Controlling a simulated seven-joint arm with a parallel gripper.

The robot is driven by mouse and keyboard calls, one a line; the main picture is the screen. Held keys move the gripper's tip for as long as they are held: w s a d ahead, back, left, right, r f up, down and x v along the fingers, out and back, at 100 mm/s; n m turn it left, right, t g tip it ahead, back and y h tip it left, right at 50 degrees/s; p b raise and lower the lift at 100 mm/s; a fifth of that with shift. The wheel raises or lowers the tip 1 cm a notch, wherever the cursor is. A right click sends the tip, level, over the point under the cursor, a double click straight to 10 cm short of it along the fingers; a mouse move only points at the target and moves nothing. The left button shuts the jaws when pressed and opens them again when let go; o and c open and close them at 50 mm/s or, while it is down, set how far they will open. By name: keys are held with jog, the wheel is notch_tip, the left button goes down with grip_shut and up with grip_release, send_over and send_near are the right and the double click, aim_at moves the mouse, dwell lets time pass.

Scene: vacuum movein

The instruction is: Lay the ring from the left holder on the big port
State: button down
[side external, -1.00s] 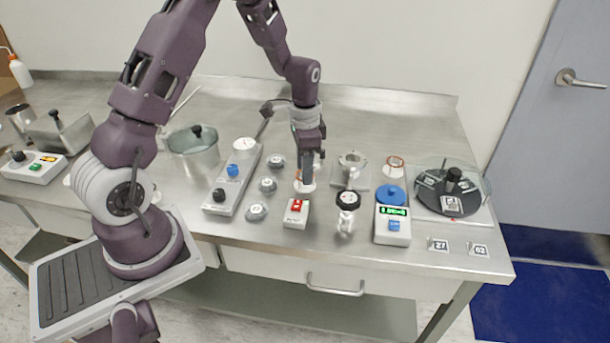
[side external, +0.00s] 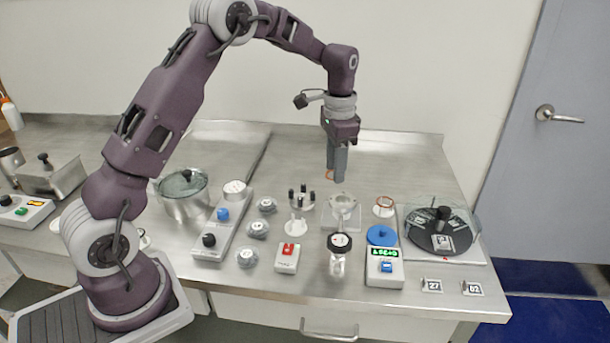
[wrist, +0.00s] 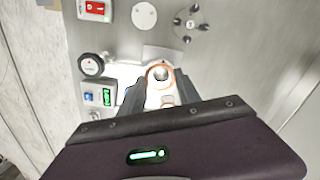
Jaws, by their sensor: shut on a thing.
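My gripper (side external: 338,178) is shut on a thin orange ring (side external: 329,174), whose edge shows beside the fingers, well above the bench. In the wrist view the fingers (wrist: 160,84) reach toward the ring (wrist: 150,71), which overlaps the view of the port below. The big port (side external: 341,200), a round metallic opening on a clear square base, stands under and slightly in front of my gripper. The left holder (side external: 299,202), a white stand with black prongs, is empty; it also shows in the wrist view (wrist: 190,22).
A second holder (side external: 384,207) with an orange-red ring stands right of the port. A black gauge (side external: 339,242), blue disc (side external: 381,235), display box (side external: 385,267) and red-switch box (side external: 288,257) stand in front. A dark turntable (side external: 440,232) is farther right.

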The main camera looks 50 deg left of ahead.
jog(key=shift+w+d+f, duration=0.2)
jog(key=shift+w+f, duration=0.15)
jog(key=shift+f, duration=0.7)
jog(key=shift+w+d+f, duration=0.15)
jog(key=shift+w+f, duration=0.2)
jog(key=shift+f, duration=0.7)
jog(key=shift+w+d+f, duration=0.2)
jog(key=shift+w+f, duration=0.15)
jog(key=shift+f, duration=0.7)
jog(key=shift+f, duration=0.65)
jog(key=c, duration=0.8)
grip_release()
jog(key=shift+o, duration=0.2)
jog(key=shift+d, duration=0.1)
notch_tip(320, 180, up, 7)
jog(key=shift+r, duration=0.15)
